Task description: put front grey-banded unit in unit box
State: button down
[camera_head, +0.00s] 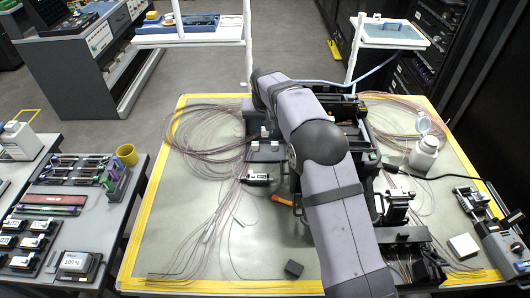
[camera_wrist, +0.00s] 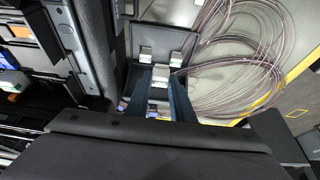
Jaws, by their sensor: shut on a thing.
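In the wrist view the two dark blue fingers of my gripper (camera_wrist: 160,82) reach down over a dark shallow box or tray. A small pale unit with a grey part (camera_wrist: 160,73) sits between the fingertips, and they are shut on it. Two similar pale units (camera_wrist: 146,54) and (camera_wrist: 176,59) sit in the dark box (camera_wrist: 144,38) just beyond it. In the head view the dark box (camera_head: 266,157) lies left of my arm, with small pale units on it. My gripper is mostly hidden behind my arm there. I cannot tell whether the held unit touches the box floor.
Fibre coils (camera_head: 205,140) lie left of the box, close to it. A black machine (camera_head: 350,115) stands to the right, partly behind my arm. A small white-labelled block (camera_head: 258,178) lies in front. The mat's front left is mostly clear apart from loose fibres.

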jog(key=shift+s+f, duration=0.1)
jog(key=shift+f, duration=0.1)
jog(key=shift+f, duration=0.3)
jog(key=p, duration=0.2)
send_near(265, 154)
jog(key=shift+x, duration=2.75)
jog(key=shift+f, duration=0.2)
jog(key=c, duration=1.5)
grip_release()
jog(key=shift+r, duration=0.1)
jog(key=shift+c, duration=0.2)
